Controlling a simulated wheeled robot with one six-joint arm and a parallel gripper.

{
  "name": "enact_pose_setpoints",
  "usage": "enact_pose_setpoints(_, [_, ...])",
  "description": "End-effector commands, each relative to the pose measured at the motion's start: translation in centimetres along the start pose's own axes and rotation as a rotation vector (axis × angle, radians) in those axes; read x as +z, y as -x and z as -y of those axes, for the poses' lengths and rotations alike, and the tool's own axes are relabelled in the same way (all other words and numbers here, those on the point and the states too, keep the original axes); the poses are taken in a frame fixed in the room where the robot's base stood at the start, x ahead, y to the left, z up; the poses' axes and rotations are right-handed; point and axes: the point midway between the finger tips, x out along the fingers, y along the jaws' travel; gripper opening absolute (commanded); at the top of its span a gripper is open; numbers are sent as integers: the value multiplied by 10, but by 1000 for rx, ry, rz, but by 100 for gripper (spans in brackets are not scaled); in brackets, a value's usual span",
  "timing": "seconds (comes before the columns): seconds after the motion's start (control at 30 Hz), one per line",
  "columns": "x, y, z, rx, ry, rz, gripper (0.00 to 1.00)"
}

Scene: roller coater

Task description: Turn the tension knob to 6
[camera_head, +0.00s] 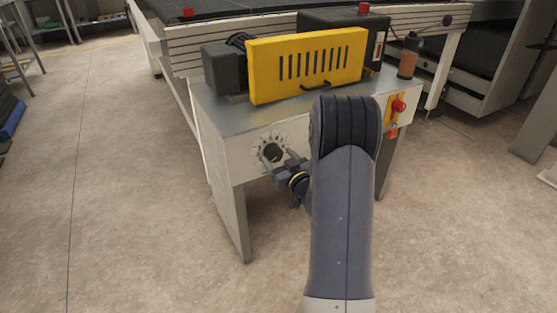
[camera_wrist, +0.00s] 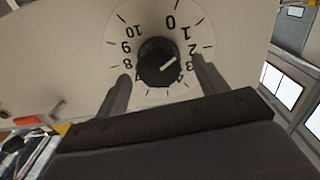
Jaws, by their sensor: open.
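The tension knob (camera_head: 272,152) is a round black knob on a numbered dial on the pale front panel of the machine. In the wrist view the knob (camera_wrist: 157,62) has a white pointer line aimed up and right, roughly between 1 and 2. My gripper (camera_wrist: 161,70) is open, one finger to each side of the knob, with visible gaps. In the head view my gripper (camera_head: 281,161) is in front of the dial; depth to the knob is unclear.
A yellow slotted guard (camera_head: 305,66) and a dark motor housing (camera_head: 223,68) sit on top of the machine. A red button on a yellow plate (camera_head: 397,106) is right of my arm. A brown bottle (camera_head: 408,58) stands at the back right. The floor in front is clear.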

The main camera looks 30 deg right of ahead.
Motion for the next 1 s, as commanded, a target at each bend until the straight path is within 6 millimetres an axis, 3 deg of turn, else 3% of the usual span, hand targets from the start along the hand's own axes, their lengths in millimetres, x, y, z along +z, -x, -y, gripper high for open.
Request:
enact_pose_setpoints(0.33, [0, -5, 0, 0, 0, 1, 68])
enact_pose_setpoints(0.87, [0, -5, 0, 0, 0, 0, 25])
enact_pose_setpoints(1.0, [0, -5, 0, 0, -3, 0, 23])
